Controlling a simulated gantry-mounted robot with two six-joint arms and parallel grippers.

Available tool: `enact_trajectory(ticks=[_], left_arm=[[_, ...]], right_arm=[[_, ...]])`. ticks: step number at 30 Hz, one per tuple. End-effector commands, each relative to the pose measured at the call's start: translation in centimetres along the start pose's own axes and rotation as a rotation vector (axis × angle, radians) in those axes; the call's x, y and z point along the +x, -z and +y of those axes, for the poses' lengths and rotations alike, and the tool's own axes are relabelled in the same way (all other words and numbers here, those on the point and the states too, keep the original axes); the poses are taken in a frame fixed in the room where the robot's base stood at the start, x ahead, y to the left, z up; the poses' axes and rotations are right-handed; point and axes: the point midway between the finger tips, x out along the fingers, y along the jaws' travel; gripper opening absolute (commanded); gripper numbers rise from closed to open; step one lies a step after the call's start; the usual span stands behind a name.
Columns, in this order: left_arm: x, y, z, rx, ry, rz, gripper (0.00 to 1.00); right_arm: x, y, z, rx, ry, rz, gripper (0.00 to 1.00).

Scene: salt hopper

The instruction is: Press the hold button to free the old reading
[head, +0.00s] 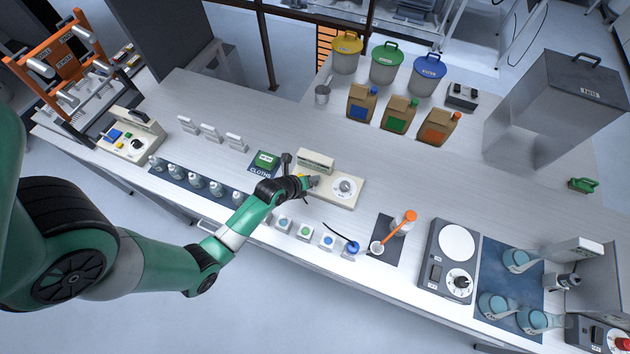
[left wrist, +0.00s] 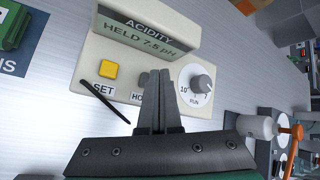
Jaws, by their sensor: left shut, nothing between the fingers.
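The acidity meter (head: 352,200) is a cream box on the bench, and it also shows in the left wrist view (left wrist: 85,75). Its raised display (left wrist: 150,38) reads "HELD 7.5 pH". A yellow SET button (left wrist: 108,69) sits at the left of its panel. The grey hold button (left wrist: 143,80) is in the middle, with its label partly hidden by my fingers. A round dial (left wrist: 199,84) marked RUN is at the right. My left gripper (head: 313,181) is shut and empty, its tips (left wrist: 160,73) over the panel beside the hold button. I cannot tell whether they touch it.
A dark stick (left wrist: 103,103) lies near the SET label. A green box (head: 264,161) on the CLOTHS mat stands left of the meter. Several small jars line the front edge.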

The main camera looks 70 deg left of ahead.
Motion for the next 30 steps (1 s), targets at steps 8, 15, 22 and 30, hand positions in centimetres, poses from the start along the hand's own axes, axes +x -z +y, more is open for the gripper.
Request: enact_trajectory(ticks=[8, 15, 22, 30], left_arm=[[0.51, 0.37, 0.37, 0.000, 0.000, 0.000, 0.00], [0.60, 0.43, 0.43, 0.000, 0.000, 0.000, 0.00], [0.64, 0.46, 0.46, 0.000, 0.000, 0.000, 0.00], [0.87, 0.63, 0.63, 0.000, 0.000, 0.000, 0.00]], right_arm=[[-0.47, -0.43, 0.00, 0.000, 0.000, 0.000, 0.50], [-0.52, -0.48, 0.00, 0.000, 0.000, 0.000, 0.50], [-0.56, -0.52, 0.00, 0.000, 0.000, 0.000, 0.50], [-0.78, -0.72, 0.00, 0.000, 0.000, 0.000, 0.50]])
